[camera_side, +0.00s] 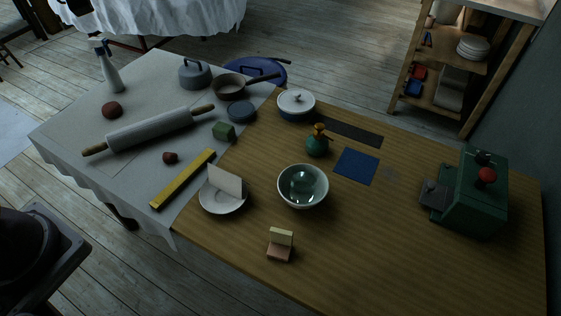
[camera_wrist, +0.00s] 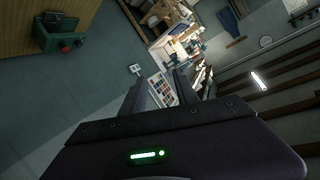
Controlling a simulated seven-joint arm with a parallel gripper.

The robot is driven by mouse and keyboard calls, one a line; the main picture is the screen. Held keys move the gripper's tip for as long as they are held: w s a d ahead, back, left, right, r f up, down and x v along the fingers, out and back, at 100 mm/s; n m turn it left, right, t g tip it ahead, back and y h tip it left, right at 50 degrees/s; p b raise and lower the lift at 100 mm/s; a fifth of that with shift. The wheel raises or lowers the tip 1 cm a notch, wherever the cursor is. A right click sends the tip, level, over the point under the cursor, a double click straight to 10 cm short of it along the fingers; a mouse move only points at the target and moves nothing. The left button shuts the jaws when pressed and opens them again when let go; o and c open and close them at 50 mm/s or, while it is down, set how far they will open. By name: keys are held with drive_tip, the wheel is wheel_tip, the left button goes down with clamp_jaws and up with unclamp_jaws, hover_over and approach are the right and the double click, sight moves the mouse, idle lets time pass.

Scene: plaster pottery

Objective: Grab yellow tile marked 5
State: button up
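A small pale yellow tile (camera_side: 281,236) stands at the front of the wooden table in the side view. A peach-coloured piece (camera_side: 279,253) lies directly in front of it, touching or nearly so. Any number on the yellow tile is too small to read. My gripper (camera_wrist: 160,88) shows in the wrist view with its two dark fingers apart and nothing between them. It points away from the tabletop objects, toward the room. The yellow tile is not seen in the wrist view.
A bowl (camera_side: 302,198) stands behind the tile. A saucer (camera_side: 222,207) with an upright white card is to its left. The table right of the tile is clear.

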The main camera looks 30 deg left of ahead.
sight(292, 236)
drive_tip(key=s+d+f+m+g+h, duration=0.7)
drive_tip(key=s+d+f+g+h, duration=0.15)
drive_tip(key=d+g, duration=0.3)
wheel_tip(292, 236, down, 36)
drive_tip(key=shift+t, duration=0.35)
drive_tip(key=x, duration=0.2)
drive_tip(key=f+x, duration=0.1)
drive_tip(key=x, duration=0.4)
drive_tip(key=shift+s+f, duration=0.35)
drive_tip(key=shift+d+f, duration=0.1)
drive_tip(key=shift+d, duration=0.1)
clamp_jaws()
